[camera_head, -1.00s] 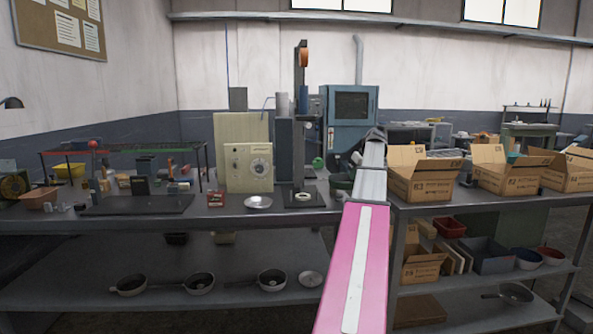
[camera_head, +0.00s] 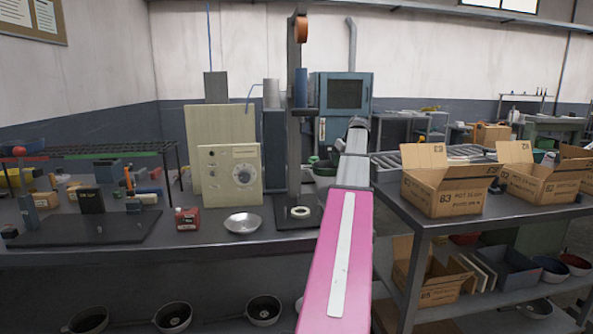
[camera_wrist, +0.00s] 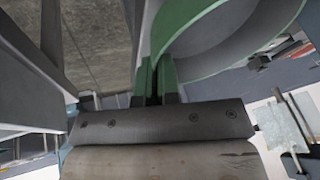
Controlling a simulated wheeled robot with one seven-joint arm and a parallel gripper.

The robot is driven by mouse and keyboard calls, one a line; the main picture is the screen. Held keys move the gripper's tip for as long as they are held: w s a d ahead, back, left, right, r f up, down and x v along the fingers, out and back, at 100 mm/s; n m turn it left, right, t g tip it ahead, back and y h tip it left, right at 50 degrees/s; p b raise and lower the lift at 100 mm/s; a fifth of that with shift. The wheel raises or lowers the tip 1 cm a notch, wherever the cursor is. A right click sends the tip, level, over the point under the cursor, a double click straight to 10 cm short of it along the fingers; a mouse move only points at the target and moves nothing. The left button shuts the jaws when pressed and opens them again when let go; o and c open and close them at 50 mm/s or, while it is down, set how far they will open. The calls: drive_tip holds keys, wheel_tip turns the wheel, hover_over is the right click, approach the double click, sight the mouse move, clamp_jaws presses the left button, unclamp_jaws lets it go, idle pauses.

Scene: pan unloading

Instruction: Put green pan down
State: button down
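The green pan (camera_wrist: 200,40) fills the upper right of the wrist view, seen from close by. Its green handle runs down between the two fingers of my gripper (camera_wrist: 157,92), which is shut on it. In the head view a dark green rounded shape (camera_head: 325,169) shows just left of my arm, above the workbench; I cannot tell surely whether it is the held pan. My gripper's fingertips are hidden behind my arm in the head view.
Several dark pans sit on the lower shelf. Cardboard boxes (camera_head: 445,185) stand on the right table.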

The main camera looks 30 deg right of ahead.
drive_tip(key=w+a, duration=0.3)
drive_tip(key=w, duration=0.1)
drive_tip(key=w+a, duration=0.3)
drive_tip(key=w, duration=0.2)
drive_tip(key=w+a, duration=0.3)
drive_tip(key=w, duration=0.1)
drive_tip(key=shift+w, duration=0.3)
drive_tip(key=shift+a+f, duration=0.1)
drive_tip(key=shift+f, duration=1.65)
drive_tip(key=c, duration=1.3)
unclamp_jaws()
drive_tip(key=shift+r, duration=0.15)
drive_tip(key=v, duration=1.1)
drive_tip(key=shift+s+r, duration=0.15)
drive_tip(key=shift+r, duration=0.2)
